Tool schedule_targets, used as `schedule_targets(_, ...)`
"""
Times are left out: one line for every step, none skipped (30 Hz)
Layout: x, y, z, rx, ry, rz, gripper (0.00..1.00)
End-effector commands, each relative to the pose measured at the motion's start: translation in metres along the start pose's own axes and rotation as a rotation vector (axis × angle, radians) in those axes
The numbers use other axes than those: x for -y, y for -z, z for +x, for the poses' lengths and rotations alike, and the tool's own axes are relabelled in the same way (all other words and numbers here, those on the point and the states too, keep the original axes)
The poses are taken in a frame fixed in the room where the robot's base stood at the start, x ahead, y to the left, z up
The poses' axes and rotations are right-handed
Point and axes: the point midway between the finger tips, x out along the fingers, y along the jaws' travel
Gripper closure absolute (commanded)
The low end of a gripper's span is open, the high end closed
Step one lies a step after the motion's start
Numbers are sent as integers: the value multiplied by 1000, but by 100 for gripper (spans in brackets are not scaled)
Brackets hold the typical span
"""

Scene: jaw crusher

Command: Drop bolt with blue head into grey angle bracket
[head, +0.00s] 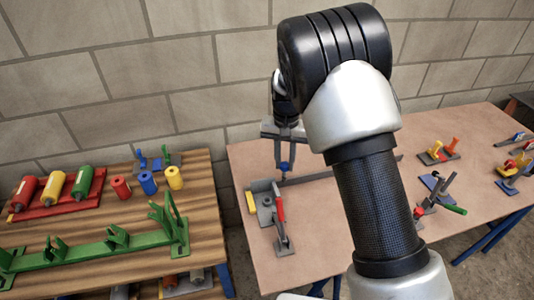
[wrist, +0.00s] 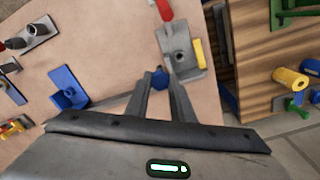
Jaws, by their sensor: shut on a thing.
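The bolt with the blue head (head: 285,166) is between the fingertips of my gripper (head: 285,160), above the brown table. In the wrist view, its blue head (wrist: 159,77) shows between the two grey fingers of my gripper (wrist: 160,82). The bolt's shank is mostly hidden. The grey angle bracket (head: 264,193) stands on the table just left of and below my gripper. In the wrist view, the bracket (wrist: 173,38) lies just beyond the fingertips, with a dark hole in its plate and a yellow piece on its right side. The bolt appears apart from the bracket.
A red-handled grey clamp (head: 281,225) stands beside the bracket. A long grey bar (head: 310,178) lies behind. Several blue, yellow and red fixtures (head: 440,150) occupy the table's right side. A wooden table (head: 200,222) with green holders and coloured cylinders is at left, across a gap.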

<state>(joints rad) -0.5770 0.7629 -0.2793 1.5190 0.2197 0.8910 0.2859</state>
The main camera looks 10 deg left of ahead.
Motion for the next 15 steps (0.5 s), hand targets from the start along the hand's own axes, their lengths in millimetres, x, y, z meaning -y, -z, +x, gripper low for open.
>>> schedule_targets(14, -1, 0, 3, 2, 1, 100)
schedule_targets(21, -1, 3, 4, 5, 5, 100)
schedule_targets(30, -2, 6, 5, 8, 8, 100)
schedule_targets(35, -3, 8, 6, 10, 11, 100)
schedule_targets(40, -3, 9, 7, 12, 14, 100)
schedule_targets(45, -4, 11, 7, 14, 16, 100)
schedule_targets(48, -4, 13, 8, 15, 18, 100)
schedule_targets(50, -4, 14, 9, 16, 20, 100)
schedule_targets(52, -5, 15, 9, 17, 22, 100)
schedule_targets(53, -5, 15, 9, 18, 22, 100)
schedule_targets(54, -5, 16, 9, 18, 23, 100)
schedule_targets(54, -5, 16, 9, 19, 23, 100)
schedule_targets(54, -5, 16, 9, 19, 23, 100)
schedule_targets(54, -5, 16, 9, 19, 23, 100)
schedule_targets(54, -5, 16, 9, 19, 23, 100)
